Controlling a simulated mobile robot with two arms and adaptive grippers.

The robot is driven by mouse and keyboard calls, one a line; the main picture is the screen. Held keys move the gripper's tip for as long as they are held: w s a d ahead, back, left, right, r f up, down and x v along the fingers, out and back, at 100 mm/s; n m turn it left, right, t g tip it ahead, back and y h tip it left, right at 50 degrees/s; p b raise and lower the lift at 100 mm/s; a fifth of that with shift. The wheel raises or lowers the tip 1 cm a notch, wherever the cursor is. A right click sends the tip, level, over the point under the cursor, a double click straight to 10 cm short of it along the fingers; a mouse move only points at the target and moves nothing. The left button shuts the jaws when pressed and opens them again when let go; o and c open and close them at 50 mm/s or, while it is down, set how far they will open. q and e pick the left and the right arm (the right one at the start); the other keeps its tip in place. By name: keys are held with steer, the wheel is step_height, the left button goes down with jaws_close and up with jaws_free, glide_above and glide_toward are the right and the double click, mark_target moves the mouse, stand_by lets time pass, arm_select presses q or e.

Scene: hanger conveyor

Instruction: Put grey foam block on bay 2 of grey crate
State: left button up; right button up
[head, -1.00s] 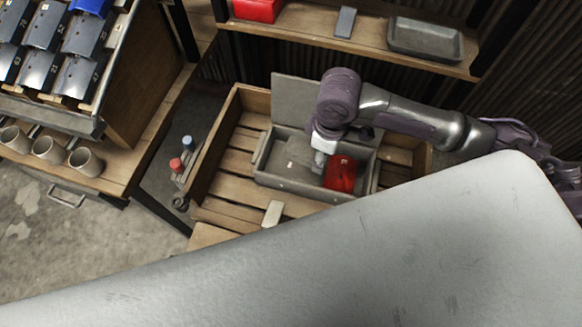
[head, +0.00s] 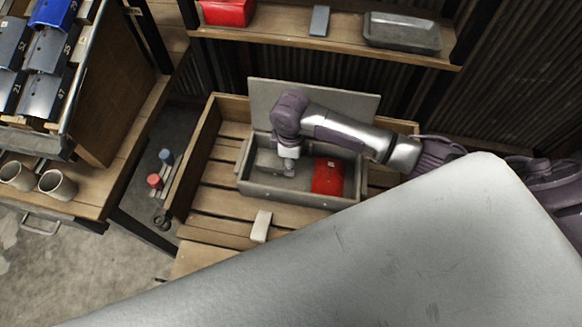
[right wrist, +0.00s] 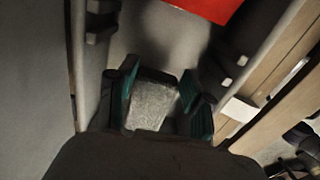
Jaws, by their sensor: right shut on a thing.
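The grey crate (head: 300,199) stands with its lid (head: 330,101) raised at the back. A red object (head: 328,175) lies in its right part and shows at the top of the right wrist view (right wrist: 205,5). My right gripper (head: 288,170) reaches down inside the crate, left of the red object. In the right wrist view its teal-padded fingers (right wrist: 163,100) are shut on the grey foam block (right wrist: 150,106). The block is largely hidden in the head view, and I cannot tell if it touches the crate floor. Bay numbers are not readable. My left gripper is not in view.
The crate sits in a wooden slatted box (head: 208,140). A pale block (head: 261,226) lies on the slats in front. A shelf (head: 330,43) behind holds a red bin (head: 228,12) and a grey case (head: 402,32). Mugs (head: 57,185) stand on a bench at left.

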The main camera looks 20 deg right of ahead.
steer(key=shift+f, duration=2)
steer(key=shift+f, duration=0.1)
steer(key=o, duration=1.1)
step_height(320, 180, up, 12)
steer(key=p, duration=0.1)
steer(key=shift+r, duration=0.2)
